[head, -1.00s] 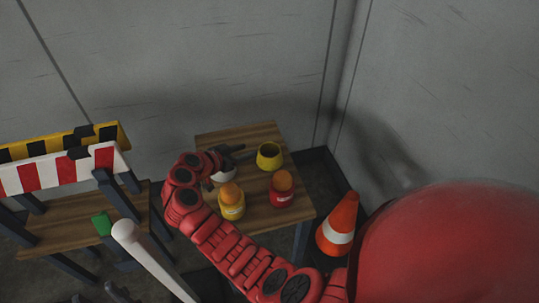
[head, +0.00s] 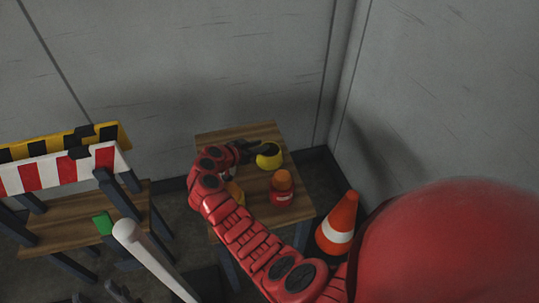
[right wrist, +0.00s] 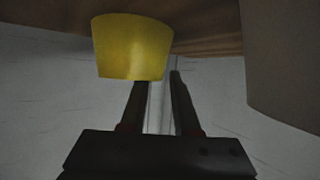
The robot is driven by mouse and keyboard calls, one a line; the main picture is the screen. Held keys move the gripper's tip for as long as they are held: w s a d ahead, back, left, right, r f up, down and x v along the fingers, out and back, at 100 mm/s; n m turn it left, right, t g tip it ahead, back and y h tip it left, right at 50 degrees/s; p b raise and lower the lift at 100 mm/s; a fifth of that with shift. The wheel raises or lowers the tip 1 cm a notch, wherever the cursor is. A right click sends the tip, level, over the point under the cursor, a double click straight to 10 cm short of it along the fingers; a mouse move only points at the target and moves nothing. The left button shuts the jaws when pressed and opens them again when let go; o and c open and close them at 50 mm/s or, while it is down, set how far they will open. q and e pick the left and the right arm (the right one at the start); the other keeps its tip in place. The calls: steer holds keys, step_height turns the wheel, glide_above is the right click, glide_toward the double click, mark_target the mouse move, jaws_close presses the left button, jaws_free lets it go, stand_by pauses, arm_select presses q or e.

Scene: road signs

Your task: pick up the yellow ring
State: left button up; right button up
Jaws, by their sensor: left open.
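The yellow ring (head: 268,160) stands near the far right part of the small wooden table in the head view. It also shows large in the right wrist view (right wrist: 132,48). My right gripper (head: 255,146) is at the ring's far left side. In the right wrist view its two dark fingers (right wrist: 160,85) are apart. One fingertip is hidden by the ring and the other shows just beside the ring's edge; I cannot tell whether they touch it. My left gripper (head: 118,293) is low at the left of the head view, away from the table, open and only partly in frame.
A red lamp with an orange dome (head: 282,190) stands in front of the ring. A traffic cone (head: 337,225) stands right of the table (head: 235,133). Striped barriers (head: 60,170) stand at the left.

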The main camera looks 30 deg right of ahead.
jaws_close()
stand_by(1.1)
